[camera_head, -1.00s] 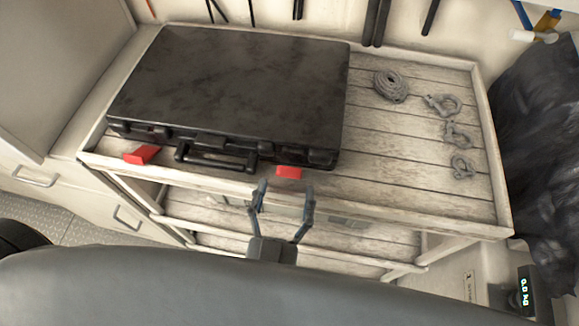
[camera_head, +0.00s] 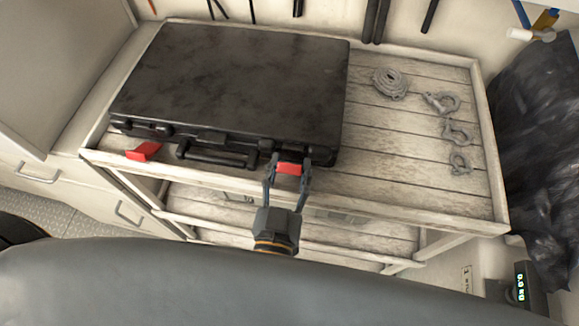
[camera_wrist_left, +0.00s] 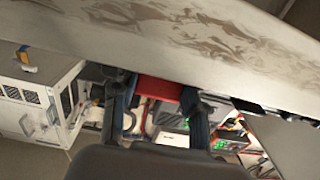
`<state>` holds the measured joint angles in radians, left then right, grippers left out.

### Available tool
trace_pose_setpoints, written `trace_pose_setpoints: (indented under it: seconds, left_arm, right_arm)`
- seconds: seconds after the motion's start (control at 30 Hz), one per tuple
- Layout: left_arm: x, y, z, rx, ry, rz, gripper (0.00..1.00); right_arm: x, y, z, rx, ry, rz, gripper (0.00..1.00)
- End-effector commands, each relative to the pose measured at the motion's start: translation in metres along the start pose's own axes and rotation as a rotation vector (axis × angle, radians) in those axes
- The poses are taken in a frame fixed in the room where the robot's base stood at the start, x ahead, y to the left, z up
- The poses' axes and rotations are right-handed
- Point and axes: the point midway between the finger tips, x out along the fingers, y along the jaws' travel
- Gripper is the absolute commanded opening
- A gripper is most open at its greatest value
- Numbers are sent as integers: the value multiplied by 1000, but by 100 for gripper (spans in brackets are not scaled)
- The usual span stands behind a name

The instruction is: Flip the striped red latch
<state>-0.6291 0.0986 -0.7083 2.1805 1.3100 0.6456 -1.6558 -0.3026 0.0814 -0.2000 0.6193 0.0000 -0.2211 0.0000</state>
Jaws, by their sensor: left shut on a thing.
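A dark hard case (camera_head: 232,85) lies closed on a wooden-topped bench. Two red latches stick out from its front edge: a left one (camera_head: 143,151) and a right one (camera_head: 289,168). I cannot make out stripes on either. My left gripper (camera_head: 290,164) has a finger on each side of the right latch and is shut on it. My right gripper is not in view.
A black handle (camera_head: 215,156) is on the case front between the latches. A coiled rope (camera_head: 390,84) and several grey shackles (camera_head: 458,132) lie on the bench to the right. A raised wooden rim (camera_head: 420,222) runs along the front. A black bag (camera_head: 545,150) stands at the far right.

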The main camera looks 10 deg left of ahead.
Motion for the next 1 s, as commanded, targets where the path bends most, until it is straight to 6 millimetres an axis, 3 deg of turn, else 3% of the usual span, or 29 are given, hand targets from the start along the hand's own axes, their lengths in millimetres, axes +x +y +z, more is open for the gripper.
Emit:
trace_pose_setpoints:
  seconds: [0.3,0.67,0.7,0.77,0.8,1.0]
  left_arm:
    - [-3,-1,8,4,105,-2,12]
    - [-4,0,5,1,123,0,12]
    - [-4,0,5,1,123,0,52]
    - [-4,0,5,1,123,0,64]
    - [-4,0,5,1,123,0,68]
    - [-4,0,5,0,123,0,68]
  right_arm:
    - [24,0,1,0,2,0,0]
    - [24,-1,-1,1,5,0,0]
    - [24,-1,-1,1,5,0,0]
    - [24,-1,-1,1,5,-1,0]
    - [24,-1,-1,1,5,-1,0]
    - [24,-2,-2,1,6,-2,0]
